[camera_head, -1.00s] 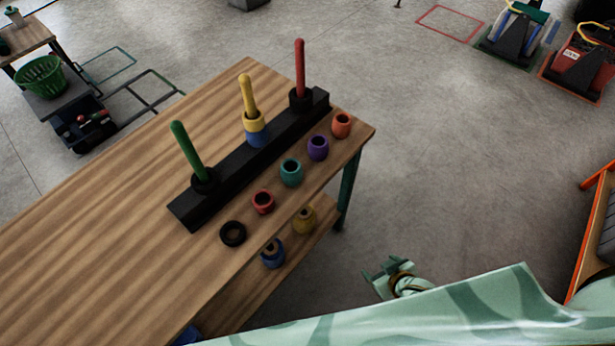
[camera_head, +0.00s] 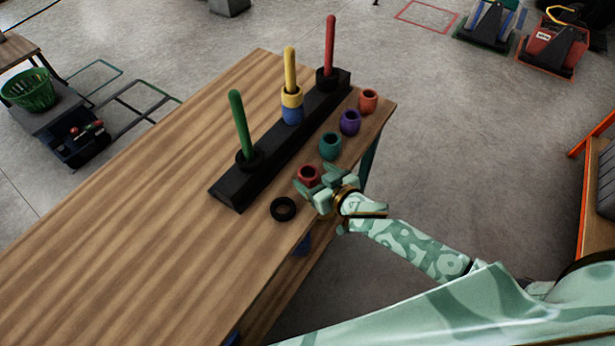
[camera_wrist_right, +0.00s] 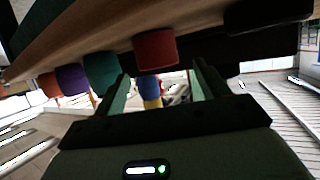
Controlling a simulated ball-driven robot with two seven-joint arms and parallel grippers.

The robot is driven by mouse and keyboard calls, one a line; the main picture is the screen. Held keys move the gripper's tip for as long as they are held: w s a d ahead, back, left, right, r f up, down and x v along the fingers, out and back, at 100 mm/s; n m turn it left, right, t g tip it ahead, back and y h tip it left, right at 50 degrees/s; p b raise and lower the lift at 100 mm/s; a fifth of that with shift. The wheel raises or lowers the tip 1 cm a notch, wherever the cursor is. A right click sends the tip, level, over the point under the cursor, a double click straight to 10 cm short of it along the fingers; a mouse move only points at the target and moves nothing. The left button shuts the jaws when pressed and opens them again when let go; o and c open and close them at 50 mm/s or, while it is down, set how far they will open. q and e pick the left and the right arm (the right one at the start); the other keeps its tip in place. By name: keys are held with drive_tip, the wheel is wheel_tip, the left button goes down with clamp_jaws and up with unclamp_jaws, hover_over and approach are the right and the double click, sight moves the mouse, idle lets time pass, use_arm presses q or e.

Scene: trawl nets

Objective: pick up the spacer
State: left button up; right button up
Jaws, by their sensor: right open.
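Loose rings stand in a row along the table's right edge in the head view, and I cannot tell which one is the spacer. They are a flat black ring (camera_head: 283,209), a red one (camera_head: 309,175), a teal one (camera_head: 330,146), a purple one (camera_head: 350,122) and an orange one (camera_head: 369,101). My right gripper (camera_head: 321,187) is open and empty at the table edge, close by the red ring and partly covering it. In the wrist view the red ring (camera_wrist_right: 155,49) shows beyond the spread fingers (camera_wrist_right: 160,78). My left gripper is out of view.
A black rack (camera_head: 278,146) with green, yellow and red pegs stands behind the row. Yellow and blue rings (camera_head: 292,107) sit on the yellow peg. The wooden tabletop (camera_head: 130,200) is clear to the left. A blue ring (camera_head: 302,245) shows below the table edge.

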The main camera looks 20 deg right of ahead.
sight(303, 169)
drive_tip(key=shift+w+a+f, duration=0.15)
drive_tip(key=shift+w+f, duration=0.15)
drive_tip(key=b+x, duration=0.1)
drive_tip(key=x, duration=0.1)
drive_tip(key=b+x, duration=0.1)
drive_tip(key=x, duration=0.1)
drive_tip(key=shift+f, duration=0.3)
drive_tip(key=shift+w, duration=0.2)
drive_tip(key=shift+c, duration=0.9)
drive_tip(key=c, duration=0.9)
